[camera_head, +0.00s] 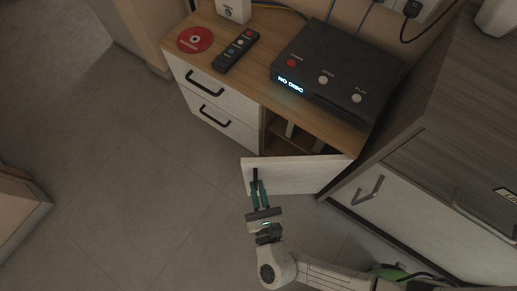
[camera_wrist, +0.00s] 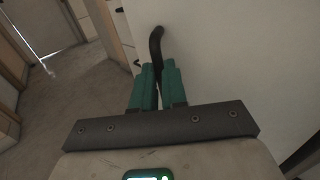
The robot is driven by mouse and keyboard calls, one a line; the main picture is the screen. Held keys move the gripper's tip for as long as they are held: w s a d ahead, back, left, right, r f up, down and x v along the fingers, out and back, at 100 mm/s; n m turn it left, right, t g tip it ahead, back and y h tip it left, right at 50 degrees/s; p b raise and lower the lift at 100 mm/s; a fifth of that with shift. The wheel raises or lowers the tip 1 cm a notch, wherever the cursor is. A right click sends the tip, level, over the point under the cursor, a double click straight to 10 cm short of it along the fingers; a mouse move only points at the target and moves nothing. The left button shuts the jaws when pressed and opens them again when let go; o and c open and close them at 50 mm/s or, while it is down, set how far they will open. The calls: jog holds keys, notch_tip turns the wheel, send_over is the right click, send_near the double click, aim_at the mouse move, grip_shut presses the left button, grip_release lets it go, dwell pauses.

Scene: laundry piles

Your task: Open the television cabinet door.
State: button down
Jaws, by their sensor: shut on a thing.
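The television cabinet (camera_head: 262,87) has a wooden top, two white drawers at its left and a white door (camera_head: 300,175) at its right. The door stands partly open, swung out from the cabinet. Part of the dark compartment (camera_head: 290,133) behind it shows. My gripper (camera_head: 258,186) is at the door's free left end, its green fingers shut on the black door handle (camera_head: 255,175). In the wrist view the handle (camera_wrist: 156,45) rises from between the fingers (camera_wrist: 157,82), against the white door face (camera_wrist: 230,60). The lower part of the handle is hidden by the fingers.
On the cabinet top are a black disc player (camera_head: 335,75), a remote (camera_head: 236,51) and a red disc (camera_head: 195,39). A grey cabinet (camera_head: 430,190) stands close at the right, beside the door's hinge side. The tiled floor (camera_head: 130,170) at the left is clear.

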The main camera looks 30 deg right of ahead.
jog(key=s+d+n+y, duration=0.2)
jog(key=s+n+y, duration=0.2)
jog(key=s, duration=0.6)
jog(key=s+d+n+g+y+p, duration=0.1)
jog(key=s+d+n+y, duration=0.2)
jog(key=s+y, duration=0.5)
jog(key=s+n, duration=0.1)
jog(key=s, duration=0.1)
jog(key=shift+s+y+p, duration=0.3)
jog(key=shift+s, duration=0.1)
jog(key=c, duration=1.2)
grip_release()
jog(key=shift+o, duration=0.2)
jog(key=shift+s+a, duration=0.1)
jog(key=shift+s, duration=0.05)
